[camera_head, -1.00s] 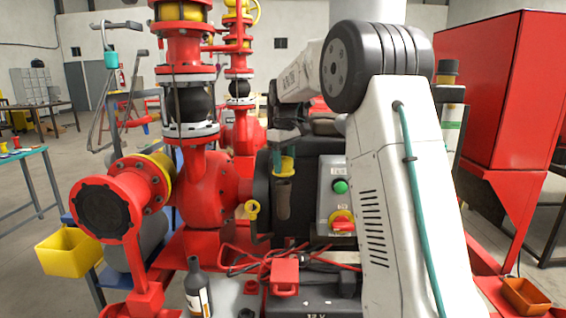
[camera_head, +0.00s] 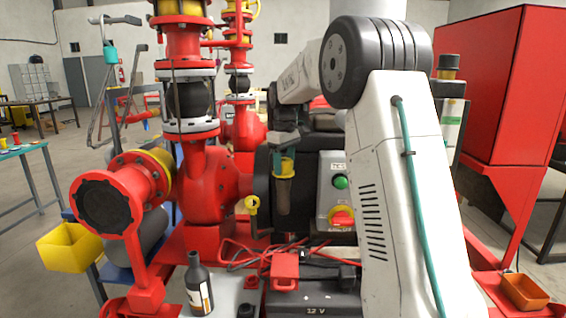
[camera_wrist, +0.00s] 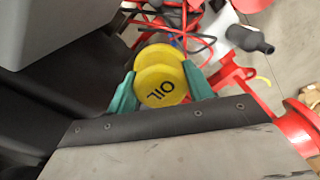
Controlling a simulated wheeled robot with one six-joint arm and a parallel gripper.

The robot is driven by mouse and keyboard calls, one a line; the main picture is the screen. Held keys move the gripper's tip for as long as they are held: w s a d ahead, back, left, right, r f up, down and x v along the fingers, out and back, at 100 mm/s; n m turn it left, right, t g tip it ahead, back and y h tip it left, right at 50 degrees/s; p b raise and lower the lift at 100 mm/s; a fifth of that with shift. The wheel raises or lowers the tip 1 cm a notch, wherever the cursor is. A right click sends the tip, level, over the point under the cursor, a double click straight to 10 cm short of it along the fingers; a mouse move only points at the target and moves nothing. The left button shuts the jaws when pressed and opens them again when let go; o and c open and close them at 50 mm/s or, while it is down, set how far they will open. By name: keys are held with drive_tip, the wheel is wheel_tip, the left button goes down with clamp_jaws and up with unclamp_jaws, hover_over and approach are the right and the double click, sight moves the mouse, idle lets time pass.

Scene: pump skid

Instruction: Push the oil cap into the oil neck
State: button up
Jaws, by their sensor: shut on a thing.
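The yellow oil cap (camera_wrist: 162,87), lettered OIL, sits between the two green fingertips of my gripper (camera_wrist: 160,92) in the wrist view. The gripper is shut on it. A second yellow round part (camera_wrist: 158,57) shows just behind the cap, partly hidden by it; it looks like the rim of the oil neck. In the head view my gripper (camera_head: 284,157) is directly above the oil neck (camera_head: 284,195), a dark upright tube with yellow at its top (camera_head: 285,169). I cannot tell cap from rim there, or how deep the cap sits.
A grey control box with a green button (camera_head: 340,182) and a red-yellow knob stands close right of the neck. A small yellow fitting (camera_head: 252,204) is close left. Red pump piping (camera_head: 203,185) is further left. A dark bottle (camera_head: 198,287) and 12 V battery (camera_head: 315,300) stand below.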

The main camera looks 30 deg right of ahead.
drive_tip(key=shift+f, duration=0.65)
drive_tip(key=o, duration=1.2)
drive_tip(key=shift+r, duration=0.1)
wheel_tip(320, 180, up, 8)
drive_tip(key=shift+f, duration=0.25)
drive_tip(key=shift+r, duration=0.1)
